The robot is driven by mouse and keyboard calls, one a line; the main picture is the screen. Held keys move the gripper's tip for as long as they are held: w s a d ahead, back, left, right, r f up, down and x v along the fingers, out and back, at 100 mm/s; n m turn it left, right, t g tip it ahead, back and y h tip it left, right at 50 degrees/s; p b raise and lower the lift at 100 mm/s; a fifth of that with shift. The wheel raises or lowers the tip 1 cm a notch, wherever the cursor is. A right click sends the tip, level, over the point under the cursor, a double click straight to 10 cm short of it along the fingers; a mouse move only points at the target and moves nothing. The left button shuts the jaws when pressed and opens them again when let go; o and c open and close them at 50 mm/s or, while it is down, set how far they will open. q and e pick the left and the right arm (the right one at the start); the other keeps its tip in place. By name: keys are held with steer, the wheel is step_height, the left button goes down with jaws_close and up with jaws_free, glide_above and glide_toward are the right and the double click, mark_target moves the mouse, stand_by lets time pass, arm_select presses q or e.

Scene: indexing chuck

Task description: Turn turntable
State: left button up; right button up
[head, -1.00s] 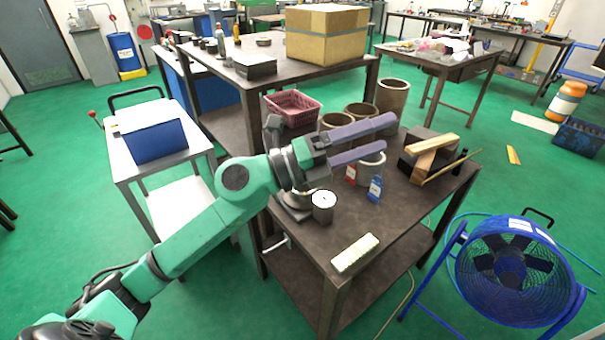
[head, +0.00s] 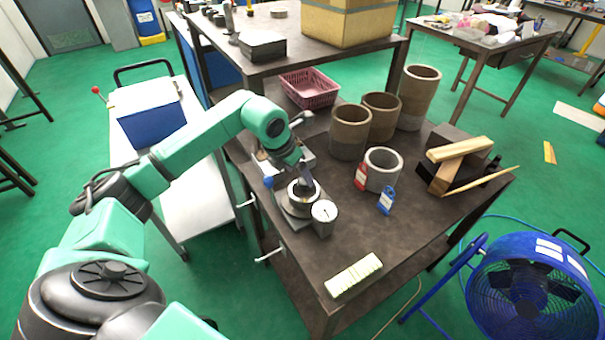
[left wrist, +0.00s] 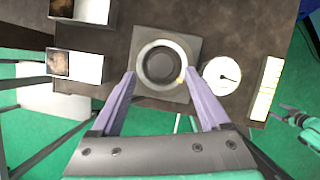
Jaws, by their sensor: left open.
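The turntable is a round grey chuck (head: 297,203) with a dark centre hole, near the bench's front left corner. A blue ball knob (head: 268,183) shows beside the chuck. What seems to be my right gripper (left wrist: 284,115) shows small at the right edge, its jaws unclear.
A round white dial (head: 324,211) with a needle stands close to the chuck. A pale ribbed block (head: 354,276) lies at the bench's front edge. Brown cylinders (head: 349,132), a grey ring-shaped pot (head: 383,170), red and blue tags and wood pieces stand farther right and back.

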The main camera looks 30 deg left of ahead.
mark_target(303, 181)
arm_select(q)
steer(key=x, duration=0.3)
steer(key=shift+w+d, duration=0.1)
steer(key=shift+w, duration=0.1)
steer(key=shift+f, duration=0.25)
steer(key=shift+s, duration=0.15)
steer(key=shift+c, duration=0.5)
steer(key=c, duration=0.5)
jaws_close()
arm_select(e)
steer(key=shift+w+r, duration=0.2)
steer(key=shift+w, duration=0.45)
steer(key=shift+w+r, duration=0.15)
steer(key=shift+w, duration=0.45)
steer(key=shift+f, duration=0.1)
